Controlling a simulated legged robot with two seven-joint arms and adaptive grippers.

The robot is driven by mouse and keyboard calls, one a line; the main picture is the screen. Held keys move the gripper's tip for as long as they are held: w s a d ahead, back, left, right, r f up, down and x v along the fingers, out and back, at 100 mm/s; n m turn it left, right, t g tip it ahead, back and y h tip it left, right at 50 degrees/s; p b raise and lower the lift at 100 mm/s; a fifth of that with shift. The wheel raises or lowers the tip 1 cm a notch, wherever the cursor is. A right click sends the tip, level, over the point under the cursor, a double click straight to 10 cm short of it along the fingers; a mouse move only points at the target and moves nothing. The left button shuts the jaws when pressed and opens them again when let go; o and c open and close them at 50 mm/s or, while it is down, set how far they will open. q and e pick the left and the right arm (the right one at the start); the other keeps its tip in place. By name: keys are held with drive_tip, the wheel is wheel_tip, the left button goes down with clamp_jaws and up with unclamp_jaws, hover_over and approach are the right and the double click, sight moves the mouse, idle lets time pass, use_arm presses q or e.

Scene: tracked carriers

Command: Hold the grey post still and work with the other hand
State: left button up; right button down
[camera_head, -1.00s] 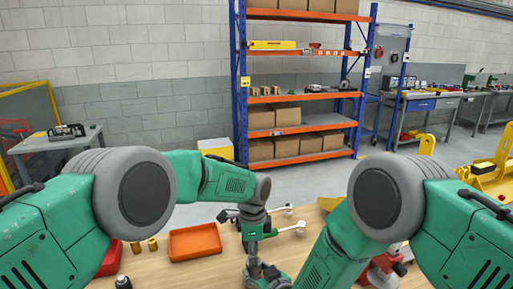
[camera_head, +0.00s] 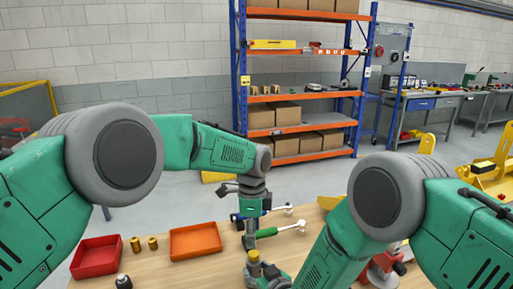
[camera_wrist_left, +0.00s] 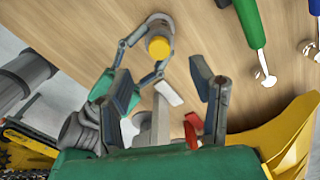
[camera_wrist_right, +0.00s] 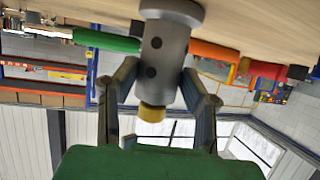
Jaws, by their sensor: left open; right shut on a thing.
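The grey post (camera_wrist_right: 163,45) stands on the bench, with dark holes in its side and a yellow brass-like piece (camera_wrist_right: 152,112) on its top end. My right gripper (camera_wrist_right: 158,85) is shut on the post from the side. The yellow piece also shows in the head view (camera_head: 253,256) and in the left wrist view (camera_wrist_left: 159,46). My left gripper (camera_head: 250,238) is above the post, pointing down. In the left wrist view its fingers (camera_wrist_left: 162,85) are apart and empty. In the head view my right forearm hides part of the right gripper.
A red tray (camera_head: 97,257), two brass pieces (camera_head: 143,244) and an orange tray (camera_head: 195,241) lie left of the post. A green-handled tool (camera_head: 267,232) and a blue-handled tool (camera_wrist_left: 317,6) lie behind it. A red-and-grey device (camera_head: 385,266) stands right.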

use_arm(q)
wheel_tip(320, 180, up, 5)
drive_tip(key=shift+r, duration=0.1)
use_arm(e)
drive_tip(key=shift+f, duration=0.1)
use_arm(q)
drive_tip(key=shift+w, duration=0.15)
use_arm(e)
drive_tip(key=c, duration=0.9)
unclamp_jaws()
